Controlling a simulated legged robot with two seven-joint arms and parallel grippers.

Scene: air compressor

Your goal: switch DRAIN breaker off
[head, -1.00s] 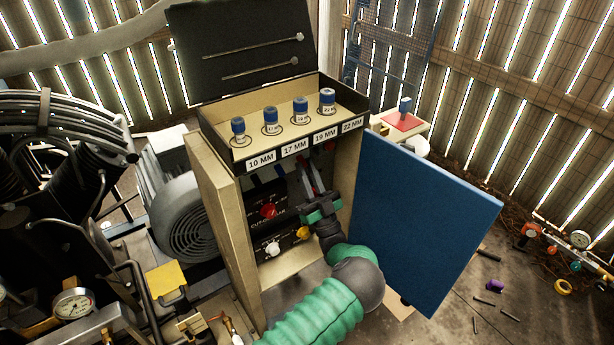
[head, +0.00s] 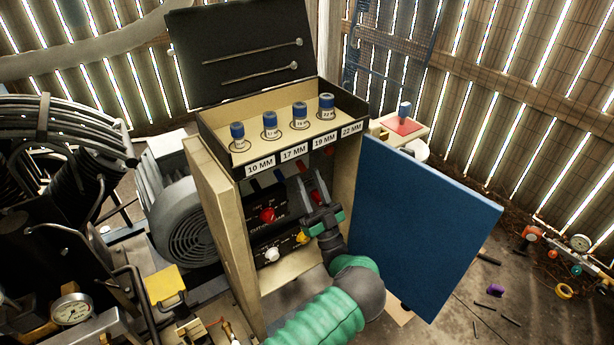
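The open electrical cabinet (head: 222,215) holds a dark control panel with a red knob (head: 267,215), a white knob (head: 271,254) and a yellow knob (head: 301,237). I cannot read a DRAIN label, and my gripper covers part of the panel's right side. My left gripper (head: 312,180) reaches into the cabinet's right half, fingers pointing up and inward near the upper row. Red shows at its fingers; their gap and any contact are unclear. My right gripper is not in view.
A blue door (head: 425,230) stands open on the right, and the cabinet's left side wall is beside the opening. The tray (head: 290,145) above holds several blue-topped sockets. A grey motor (head: 185,215) stands left, and a gauge manifold (head: 578,241) lies right.

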